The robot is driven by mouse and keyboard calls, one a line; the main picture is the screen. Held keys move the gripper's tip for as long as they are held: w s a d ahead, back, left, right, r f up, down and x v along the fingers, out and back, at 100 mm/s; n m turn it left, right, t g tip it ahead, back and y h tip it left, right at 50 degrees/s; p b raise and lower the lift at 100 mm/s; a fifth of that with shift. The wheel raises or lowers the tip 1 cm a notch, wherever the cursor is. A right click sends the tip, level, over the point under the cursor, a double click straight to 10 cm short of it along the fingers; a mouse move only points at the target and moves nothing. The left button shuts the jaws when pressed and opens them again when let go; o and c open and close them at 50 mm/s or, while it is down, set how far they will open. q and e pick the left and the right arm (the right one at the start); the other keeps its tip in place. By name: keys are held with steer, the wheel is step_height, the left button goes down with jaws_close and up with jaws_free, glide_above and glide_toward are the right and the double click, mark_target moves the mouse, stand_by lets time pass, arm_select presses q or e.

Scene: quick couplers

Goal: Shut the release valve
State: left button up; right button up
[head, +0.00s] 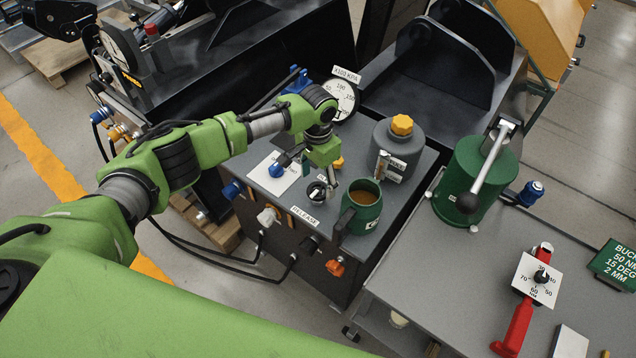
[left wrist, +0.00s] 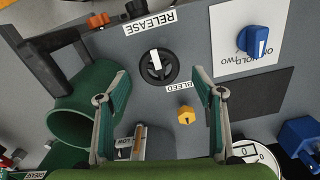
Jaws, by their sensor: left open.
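The release valve (head: 317,191) is a round black knob with a white bar across its top. It sits on the grey panel behind the RELEASE label (head: 304,216). In the left wrist view the valve (left wrist: 158,66) shows whole, just beyond and between the fingertips. My left gripper (head: 318,174) is open and empty, pointing down above the panel close to the valve. In the left wrist view its two fingers (left wrist: 161,84) are spread wide, with no visible contact with the knob. My right gripper is not in view.
A green mug (head: 363,208) stands right of the valve. A blue selector knob (head: 277,170) on a white plate is to its left. A yellow bleed knob (left wrist: 186,116) lies near the fingers. A grey bottle (head: 398,148) and a gauge (head: 343,98) stand behind.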

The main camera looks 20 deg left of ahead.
mark_target(318, 189)
arm_select(q)
step_height(318, 189, down, 2)
steer(key=shift+f, duration=0.1)
steer(key=shift+s+f, duration=0.1)
steer(key=shift+f, duration=0.25)
steer(key=shift+c, duration=0.4)
steer(key=c, duration=1)
steer(key=shift+c, duration=0.2)
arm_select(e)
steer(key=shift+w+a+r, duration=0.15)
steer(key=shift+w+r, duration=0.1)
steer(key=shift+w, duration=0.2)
